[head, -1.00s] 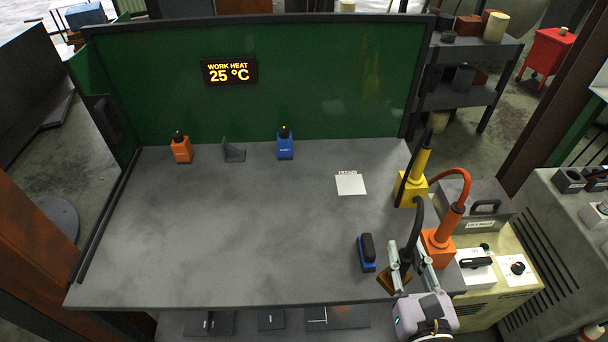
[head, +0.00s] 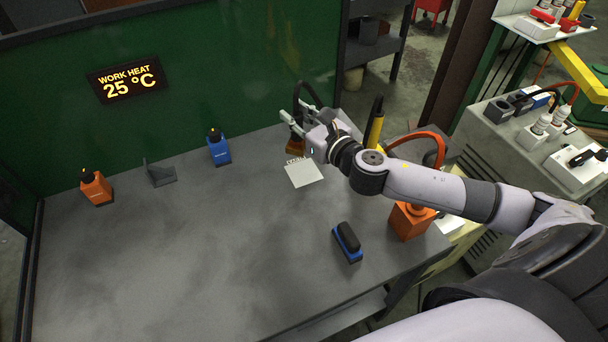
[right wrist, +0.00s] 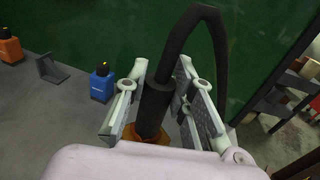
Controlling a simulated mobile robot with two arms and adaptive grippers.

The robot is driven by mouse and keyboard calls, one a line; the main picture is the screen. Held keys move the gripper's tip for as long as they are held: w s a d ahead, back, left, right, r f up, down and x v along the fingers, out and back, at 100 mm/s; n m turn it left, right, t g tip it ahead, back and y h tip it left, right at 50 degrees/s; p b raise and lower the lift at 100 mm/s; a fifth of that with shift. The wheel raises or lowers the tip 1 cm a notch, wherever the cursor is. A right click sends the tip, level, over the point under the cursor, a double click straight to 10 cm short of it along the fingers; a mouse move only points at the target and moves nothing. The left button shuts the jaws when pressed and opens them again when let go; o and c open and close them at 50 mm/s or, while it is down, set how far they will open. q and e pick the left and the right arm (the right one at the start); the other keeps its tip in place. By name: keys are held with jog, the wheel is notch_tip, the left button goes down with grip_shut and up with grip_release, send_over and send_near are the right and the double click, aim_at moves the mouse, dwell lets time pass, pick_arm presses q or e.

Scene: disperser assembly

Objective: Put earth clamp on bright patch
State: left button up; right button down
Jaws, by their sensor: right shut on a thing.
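The bright patch (head: 304,174) is a pale square on the grey bench top, with a small label at its far edge. My right gripper (head: 298,120) is shut on the earth clamp (head: 295,146), which has a brown lower part, a black upright handle and a black cable. In the head view the clamp shows just beyond the patch's far edge; I cannot tell whether it touches the bench. In the right wrist view the clamp's black handle (right wrist: 154,108) is between the fingers, its brown part partly hidden by the gripper body. My left gripper is not in view.
A blue block with a black top (head: 347,242) lies nearer on the bench. A blue bottle (head: 219,147), a grey bracket (head: 160,173) and an orange bottle (head: 96,187) stand towards the green screen (head: 230,70). An orange holder (head: 411,222) stands at the right. The bench's middle is clear.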

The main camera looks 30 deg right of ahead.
jog(key=w+d+r, duration=0.4)
notch_tip(320, 180, down, 20)
jog(key=b, duration=0.6)
jog(key=shift+w+m+h, duration=0.2)
jog(key=shift+m+h, duration=0.1)
jog(key=c, duration=1.4)
grip_release()
jog(key=shift+f, duration=0.1)
jog(key=shift+o, duration=0.2)
jog(key=shift+s, duration=0.15)
jog(key=s+d+b, duration=0.1)
jog(key=s+b, duration=0.1)
jog(key=s, duration=0.9)
jog(key=shift+s+d+r, duration=0.3)
jog(key=shift+s+r, duration=0.05)
jog(key=shift+r, duration=0.05)
